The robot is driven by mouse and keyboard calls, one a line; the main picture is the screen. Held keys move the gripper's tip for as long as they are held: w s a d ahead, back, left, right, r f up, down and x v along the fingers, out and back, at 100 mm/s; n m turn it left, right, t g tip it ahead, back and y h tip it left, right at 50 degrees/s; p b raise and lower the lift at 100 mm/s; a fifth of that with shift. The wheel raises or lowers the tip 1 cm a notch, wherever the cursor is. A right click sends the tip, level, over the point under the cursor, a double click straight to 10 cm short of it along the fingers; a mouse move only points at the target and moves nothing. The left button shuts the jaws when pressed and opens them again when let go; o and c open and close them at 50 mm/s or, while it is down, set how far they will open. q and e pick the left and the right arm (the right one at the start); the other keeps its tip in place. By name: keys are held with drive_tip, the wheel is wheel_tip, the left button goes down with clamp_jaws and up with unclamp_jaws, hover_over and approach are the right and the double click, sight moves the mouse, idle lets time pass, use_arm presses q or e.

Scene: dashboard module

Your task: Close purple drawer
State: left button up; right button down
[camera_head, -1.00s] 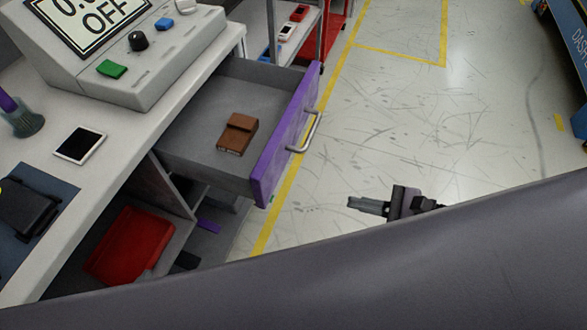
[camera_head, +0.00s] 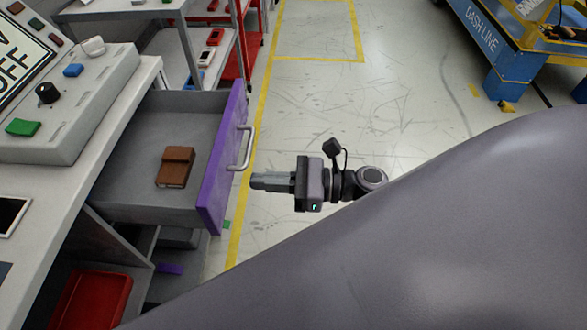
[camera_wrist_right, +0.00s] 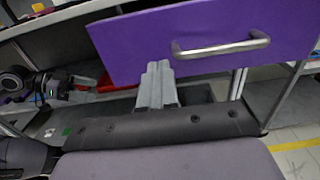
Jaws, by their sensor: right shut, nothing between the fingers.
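The purple drawer (camera_head: 222,160) stands pulled out from the grey workbench, with a metal handle (camera_head: 243,148) on its front. A brown wallet-like item (camera_head: 176,167) lies inside it. My right gripper (camera_head: 254,181) is shut and empty, just right of the drawer front and a little below the handle, pointing left toward it. In the right wrist view the purple front (camera_wrist_right: 205,38) fills the top, with the handle (camera_wrist_right: 220,48) right of the closed fingers (camera_wrist_right: 157,68). I cannot tell whether the fingertips touch the front. What looks like my left gripper (camera_wrist_right: 75,85) shows at the left of the wrist view.
A control box (camera_head: 80,100) with buttons stands on the bench top. A red bin (camera_head: 95,300) sits on a shelf below. A shelf unit (camera_head: 205,45) stands behind the drawer. Floor to the right is clear up to a blue cart (camera_head: 500,50).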

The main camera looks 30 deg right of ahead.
sight(225, 180)
use_arm(q)
drive_tip(key=shift+a+r, duration=0.15)
drive_tip(key=shift+a, duration=0.05)
use_arm(e)
drive_tip(key=shift+x, duration=2.3)
drive_tip(key=shift+a, duration=0.1)
drive_tip(key=shift+w+a, duration=0.15)
drive_tip(key=shift+a, duration=0.05)
drive_tip(key=x, duration=1)
drive_tip(key=shift+w+a, duration=0.15)
drive_tip(key=b+x, duration=0.2)
drive_tip(key=x, duration=0.7)
drive_tip(key=shift+w+a+f, duration=0.1)
drive_tip(key=shift+w+a, duration=0.05)
drive_tip(key=shift+a, duration=0.05)
drive_tip(key=shift+w+a, duration=0.25)
drive_tip(key=shift+a, duration=0.1)
use_arm(q)
drive_tip(key=shift+w+a+f, duration=0.45)
drive_tip(key=shift+w+f, duration=0.15)
drive_tip(key=shift+f, duration=0.1)
use_arm(e)
drive_tip(key=shift+r, duration=0.2)
drive_tip(key=shift+a+r, duration=0.1)
use_arm(q)
drive_tip(key=shift+d+r, duration=0.1)
drive_tip(key=shift+d, duration=0.05)
